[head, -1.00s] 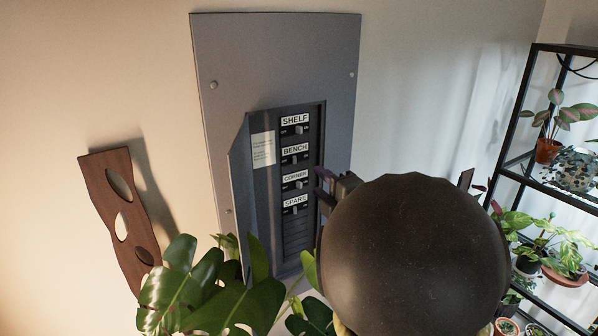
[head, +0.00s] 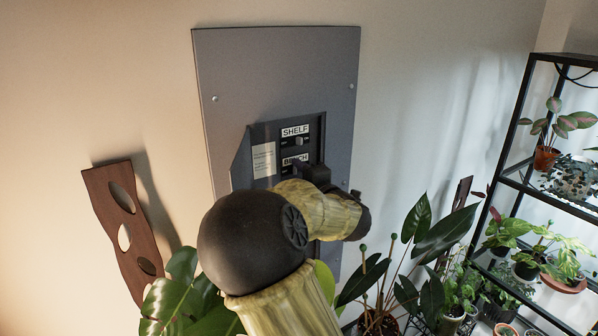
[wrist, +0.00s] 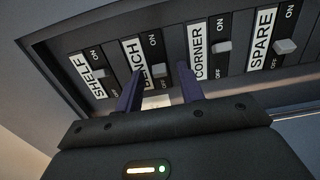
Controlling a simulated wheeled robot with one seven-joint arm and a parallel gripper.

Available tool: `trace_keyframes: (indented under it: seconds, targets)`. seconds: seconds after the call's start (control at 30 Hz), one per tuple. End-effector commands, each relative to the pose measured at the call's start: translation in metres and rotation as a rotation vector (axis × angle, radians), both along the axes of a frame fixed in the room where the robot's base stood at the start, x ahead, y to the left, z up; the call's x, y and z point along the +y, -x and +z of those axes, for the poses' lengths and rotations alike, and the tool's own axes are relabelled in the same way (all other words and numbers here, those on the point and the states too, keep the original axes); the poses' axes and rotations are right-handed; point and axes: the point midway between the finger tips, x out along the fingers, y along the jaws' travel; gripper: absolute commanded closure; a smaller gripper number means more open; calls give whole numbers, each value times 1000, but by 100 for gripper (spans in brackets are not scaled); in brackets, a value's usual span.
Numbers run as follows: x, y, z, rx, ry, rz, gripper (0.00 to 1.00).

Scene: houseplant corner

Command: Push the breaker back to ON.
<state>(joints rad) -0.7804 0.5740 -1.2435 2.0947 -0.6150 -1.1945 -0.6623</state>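The breaker panel (head: 225,60) is grey, on the wall, its recess open. In the wrist view the row reads SHELF, BENCH (wrist: 160,70), CORNER (wrist: 223,47) and SPARE (wrist: 286,46), with ON at the top and OFF at the bottom. The BENCH and SPARE levers sit lower, nearer OFF, than the CORNER lever. The SHELF lever (wrist: 100,74) is also in view. My gripper (wrist: 159,75) is open, its two dark fingers apart on either side of the BENCH lever; contact cannot be told. In the head view my arm hides the lower breakers.
A monstera plant (head: 185,295) stands below the panel at left. A brown wooden wall piece (head: 120,220) hangs left. Another leafy plant (head: 430,240) stands at right, before a black shelf (head: 525,120) of pots. The wall above and right of the panel is clear.

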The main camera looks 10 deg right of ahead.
Motion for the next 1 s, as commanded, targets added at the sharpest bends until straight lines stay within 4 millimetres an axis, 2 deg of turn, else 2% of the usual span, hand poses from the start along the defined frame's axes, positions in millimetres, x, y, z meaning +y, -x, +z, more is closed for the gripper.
trace_keyframes:
  seconds: [0.33,0.5,0.53,1.0]
  targets:
    - [1,-3,0,0,-1,1,64]
    - [1,-3,0,0,-1,1,97]
    - [1,-3,0,0,-1,1,100]
    - [-2,-3,-3,-1,0,50,100]
